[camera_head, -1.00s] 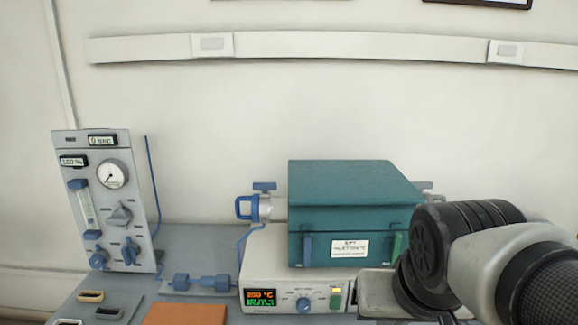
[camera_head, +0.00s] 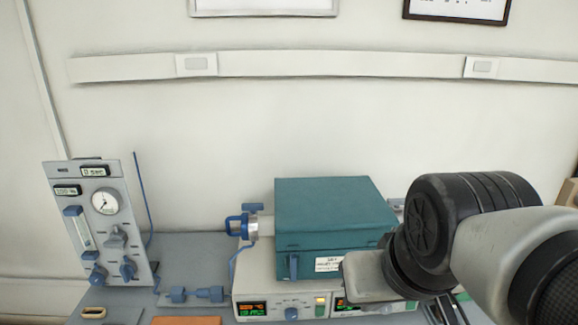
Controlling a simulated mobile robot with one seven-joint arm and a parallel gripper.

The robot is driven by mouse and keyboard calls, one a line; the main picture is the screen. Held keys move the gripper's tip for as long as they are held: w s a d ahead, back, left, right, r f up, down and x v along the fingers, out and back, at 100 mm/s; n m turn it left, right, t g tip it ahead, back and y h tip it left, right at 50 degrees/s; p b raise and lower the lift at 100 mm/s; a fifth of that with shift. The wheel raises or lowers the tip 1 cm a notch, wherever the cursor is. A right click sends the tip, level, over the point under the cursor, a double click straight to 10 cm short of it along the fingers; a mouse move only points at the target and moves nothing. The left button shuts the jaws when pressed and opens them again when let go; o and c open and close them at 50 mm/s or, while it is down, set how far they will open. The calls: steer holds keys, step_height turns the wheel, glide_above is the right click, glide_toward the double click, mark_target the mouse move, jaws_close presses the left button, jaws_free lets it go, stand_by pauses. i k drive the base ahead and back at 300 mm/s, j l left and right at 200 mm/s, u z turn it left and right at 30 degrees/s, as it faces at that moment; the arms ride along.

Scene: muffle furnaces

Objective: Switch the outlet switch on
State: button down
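The left outlet switch plate (camera_head: 196,64) is at the upper left, and the right outlet switch plate (camera_head: 482,67) is at the upper right. I cannot tell the on or off state of either. My arm, black and light grey, reaches in from the lower right, well below the rail. My gripper (camera_head: 442,311) shows only in part at the bottom edge, below the black joint. Its fingertips are not clear. It is far from both plates and touches neither.
A teal box furnace (camera_head: 335,212) sits on a white controller (camera_head: 279,292) with lit displays, partly behind my arm. A grey gas panel (camera_head: 98,225) with a dial stands at left. Framed pictures (camera_head: 457,9) hang above the rail. The wall between rail and furnace is clear.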

mark_target(411, 305)
steer(key=z, duration=0.85)
steer(key=i+l+u, duration=0.2)
steer(key=l+u, duration=0.15)
steer(key=l, duration=0.3)
steer(key=i+j+z, duration=0.1)
steer(key=i, duration=0.05)
